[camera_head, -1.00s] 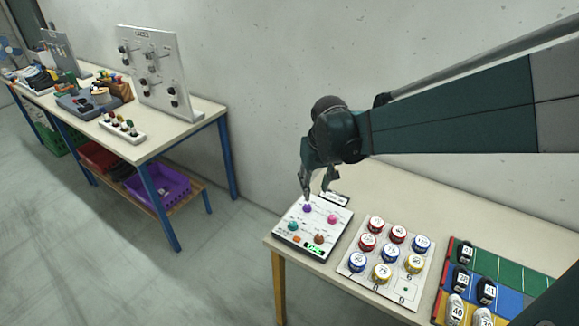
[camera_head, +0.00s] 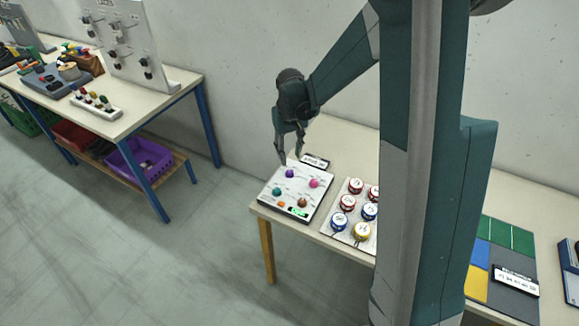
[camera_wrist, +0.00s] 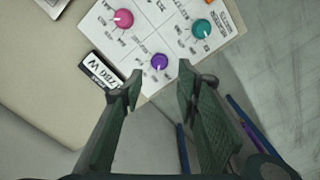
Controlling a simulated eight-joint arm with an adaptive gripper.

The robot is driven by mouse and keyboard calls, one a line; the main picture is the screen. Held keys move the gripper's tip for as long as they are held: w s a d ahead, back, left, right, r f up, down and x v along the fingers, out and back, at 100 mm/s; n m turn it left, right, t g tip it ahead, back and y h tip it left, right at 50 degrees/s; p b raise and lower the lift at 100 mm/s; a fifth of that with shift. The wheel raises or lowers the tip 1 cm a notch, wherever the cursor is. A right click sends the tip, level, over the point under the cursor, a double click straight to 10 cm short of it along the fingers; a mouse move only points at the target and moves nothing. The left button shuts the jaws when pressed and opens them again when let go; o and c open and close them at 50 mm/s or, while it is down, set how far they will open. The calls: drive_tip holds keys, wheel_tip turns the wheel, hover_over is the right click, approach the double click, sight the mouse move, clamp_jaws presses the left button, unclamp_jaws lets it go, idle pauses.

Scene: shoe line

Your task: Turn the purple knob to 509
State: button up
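The purple knob (camera_head: 290,174) sits near the back left of a white panel (camera_head: 268,195) on the near table. My gripper (camera_head: 290,161) is open above the panel's back edge, its fingers pointing down toward the knob. In the wrist view, the purple knob (camera_wrist: 159,61) shows just beyond and between the two spread fingertips of my gripper (camera_wrist: 160,76), apart from both. A teal knob (camera_wrist: 202,28) and a pink knob (camera_wrist: 122,18) flank it there.
A black-and-white label plate (camera_head: 315,161) lies behind the panel. A board with numbered round pieces (camera_head: 348,203) stands to the right, partly hidden by my arm. A coloured mat (camera_head: 510,238) is farther right. Open floor lies left of the table.

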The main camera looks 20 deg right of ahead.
sight(290, 171)
drive_tip(key=shift+w+f, duration=0.3)
drive_tip(key=shift+f, duration=0.15)
drive_tip(key=shift+f, duration=0.1)
drive_tip(key=shift+f, duration=3.8)
drive_tip(key=c, duration=0.9)
